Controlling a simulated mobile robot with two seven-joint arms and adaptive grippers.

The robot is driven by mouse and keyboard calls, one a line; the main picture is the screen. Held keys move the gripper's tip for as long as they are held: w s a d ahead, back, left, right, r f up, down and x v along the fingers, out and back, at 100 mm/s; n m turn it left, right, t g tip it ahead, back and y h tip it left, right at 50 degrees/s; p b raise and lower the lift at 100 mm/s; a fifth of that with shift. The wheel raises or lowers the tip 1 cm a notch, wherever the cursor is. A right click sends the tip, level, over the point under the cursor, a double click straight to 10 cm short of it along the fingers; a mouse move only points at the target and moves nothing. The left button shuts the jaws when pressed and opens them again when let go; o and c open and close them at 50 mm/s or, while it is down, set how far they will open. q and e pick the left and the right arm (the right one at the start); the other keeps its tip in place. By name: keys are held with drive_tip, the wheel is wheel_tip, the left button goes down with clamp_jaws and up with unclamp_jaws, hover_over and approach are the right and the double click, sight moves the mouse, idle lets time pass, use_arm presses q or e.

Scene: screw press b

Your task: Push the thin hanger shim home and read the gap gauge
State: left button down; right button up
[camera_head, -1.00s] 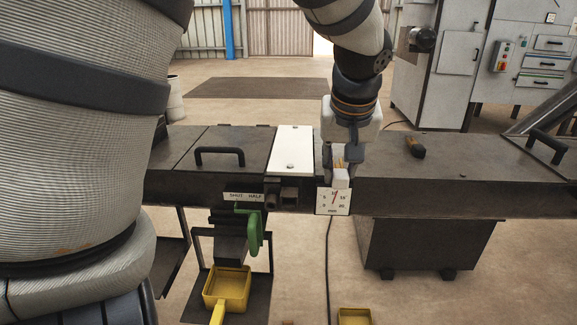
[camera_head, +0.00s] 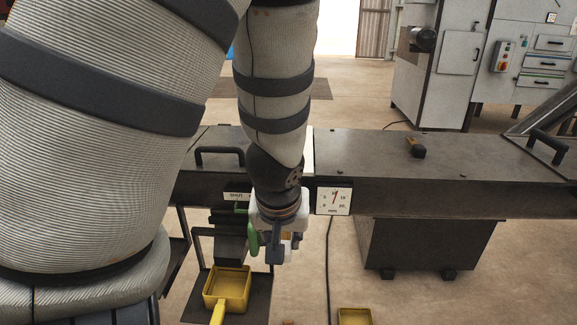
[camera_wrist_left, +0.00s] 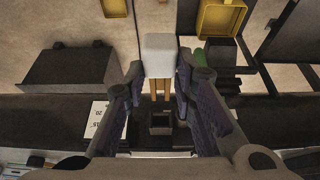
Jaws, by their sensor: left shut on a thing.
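My left gripper (camera_head: 280,250) hangs in front of the dark bench, just left of the gauge. In the left wrist view its fingers (camera_wrist_left: 155,85) are shut on a white block with thin tan strips (camera_wrist_left: 160,55). I cannot tell whether this is the shim. A dark square socket (camera_wrist_left: 161,123) shows beyond the strips, and they look apart from it. The gap gauge (camera_head: 334,201) has a white face marked in mm, and its red needle points near 10. It shows partly in the left wrist view (camera_wrist_left: 95,118). My right gripper is out of view.
A green lever (camera_head: 253,240) hangs close left of the gripper. A yellow tray (camera_head: 228,268) with a handle is below left; another yellow tray (camera_head: 355,316) is at the bottom edge.

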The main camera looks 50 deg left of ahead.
use_arm(q)
drive_tip(key=shift+w+a, duration=1.9)
drive_tip(key=shift+a, duration=0.2)
drive_tip(key=c, duration=2.2)
unclamp_jaws()
clamp_jaws()
drive_tip(key=shift+w+a, duration=1)
drive_tip(key=shift+a, duration=0.05)
drive_tip(key=shift+r, duration=0.1)
